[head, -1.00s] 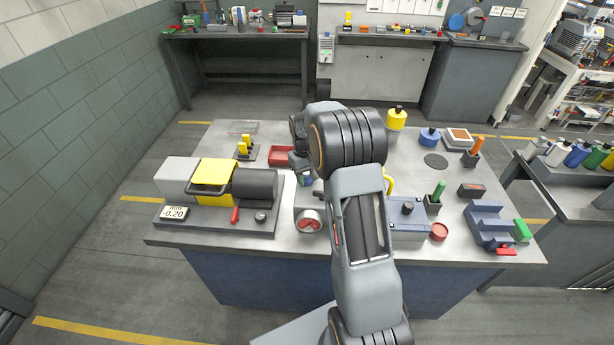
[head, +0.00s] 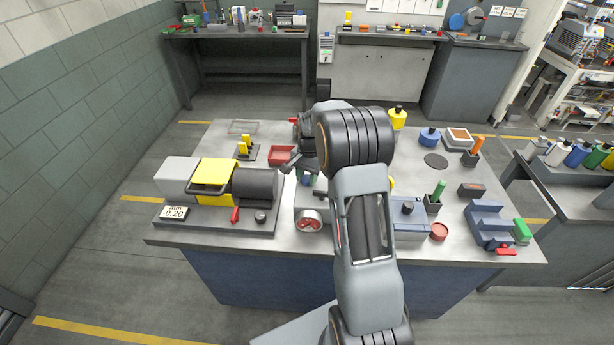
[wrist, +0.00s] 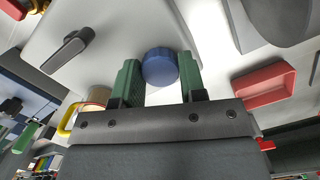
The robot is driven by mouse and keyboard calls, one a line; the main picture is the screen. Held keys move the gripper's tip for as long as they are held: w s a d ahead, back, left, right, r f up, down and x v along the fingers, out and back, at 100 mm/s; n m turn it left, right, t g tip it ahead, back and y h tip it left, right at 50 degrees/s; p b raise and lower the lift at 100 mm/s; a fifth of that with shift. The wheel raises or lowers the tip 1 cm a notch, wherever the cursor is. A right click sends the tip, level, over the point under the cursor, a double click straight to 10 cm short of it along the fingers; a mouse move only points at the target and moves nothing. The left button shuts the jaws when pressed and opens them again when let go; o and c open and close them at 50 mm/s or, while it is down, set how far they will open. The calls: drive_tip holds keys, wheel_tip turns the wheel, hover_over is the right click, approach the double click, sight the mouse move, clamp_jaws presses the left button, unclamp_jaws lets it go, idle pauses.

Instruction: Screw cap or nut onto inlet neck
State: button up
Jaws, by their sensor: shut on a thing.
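In the wrist view, my gripper (wrist: 159,72) has green finger pads on either side of a round blue cap (wrist: 160,64) and is shut on it. The cap's flat face shows; I cannot tell whether it touches a neck. In the head view, my gripper (head: 297,164) is low over the table, right of the dark cylinder of the yellow and grey pump (head: 217,173). My arm hides much of the area beneath, and the inlet neck cannot be made out clearly.
A black lever (wrist: 68,48) and a red tray (wrist: 266,87) lie either side of the cap in the wrist view. A blue box (head: 409,214) and a grey-blue fixture (head: 490,222) stand to the right.

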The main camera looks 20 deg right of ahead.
drive_tip(key=m, duration=0.3)
drive_tip(key=shift+m, duration=0.4)
drive_tip(key=m, duration=0.3)
drive_tip(key=shift+m+t, duration=0.4)
drive_tip(key=o, duration=1)
wheel_tip(320, 180, up, 5)
drive_tip(key=p, duration=0.4)
drive_tip(key=shift+c, duration=0.3)
